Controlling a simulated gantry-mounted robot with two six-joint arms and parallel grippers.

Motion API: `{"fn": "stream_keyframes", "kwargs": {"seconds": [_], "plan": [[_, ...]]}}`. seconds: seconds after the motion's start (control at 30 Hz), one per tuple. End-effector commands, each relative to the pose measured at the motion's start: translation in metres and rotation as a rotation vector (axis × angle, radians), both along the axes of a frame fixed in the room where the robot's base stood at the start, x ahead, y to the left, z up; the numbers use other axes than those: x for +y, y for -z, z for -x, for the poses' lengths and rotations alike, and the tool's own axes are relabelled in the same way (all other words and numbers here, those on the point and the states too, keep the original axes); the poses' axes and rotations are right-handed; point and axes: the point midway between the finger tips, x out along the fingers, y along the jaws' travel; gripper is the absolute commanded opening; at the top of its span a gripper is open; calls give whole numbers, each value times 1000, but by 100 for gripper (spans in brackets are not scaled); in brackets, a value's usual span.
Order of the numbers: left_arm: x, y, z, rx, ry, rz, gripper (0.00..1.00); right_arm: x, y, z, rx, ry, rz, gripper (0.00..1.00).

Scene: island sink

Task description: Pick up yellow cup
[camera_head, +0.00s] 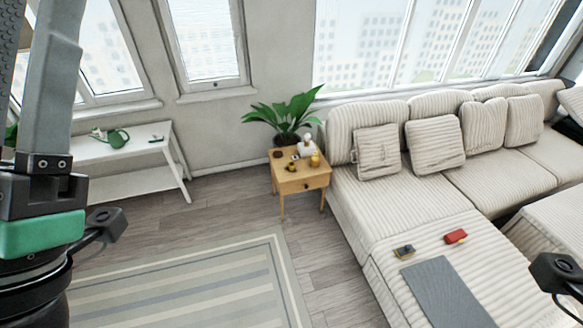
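A small yellow object (315,160), which may be the yellow cup, stands upright near the right back edge of a small wooden side table (312,182). It is too small to tell its exact shape. My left arm comes in at the left edge, far in front of the side table, and its fingers do not show. A black part at the right edge looks like part of my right arm, and no fingers show there either. Neither arm is near the yellow object.
On the side table are a potted plant (288,118), a white item (305,145) and small dark items. A beige sofa (362,215) stands to its right, with a red object (456,237) on it. A white bench (125,182) stands left. The striped rug (190,300) is clear.

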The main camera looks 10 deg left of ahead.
Motion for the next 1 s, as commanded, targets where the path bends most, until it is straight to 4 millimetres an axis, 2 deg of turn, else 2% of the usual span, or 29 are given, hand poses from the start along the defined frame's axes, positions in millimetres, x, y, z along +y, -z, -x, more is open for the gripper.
{"fn": "stream_keyframes", "kwargs": {"seconds": [0.1,0.13,0.4,0.77,1.0], "plan": [[0,0,0,0,0,0,50,0,0,0,0,0,0,50],[0,0,0,0,0,0,54,0,0,0,0,0,0,50],[0,0,0,0,0,0,100,0,0,0,0,0,0,50],[0,-1,1,-6,56,52,100,0,0,0,0,0,0,50],[-5,-22,27,-139,347,245,100,0,0,0,0,0,0,50]]}}
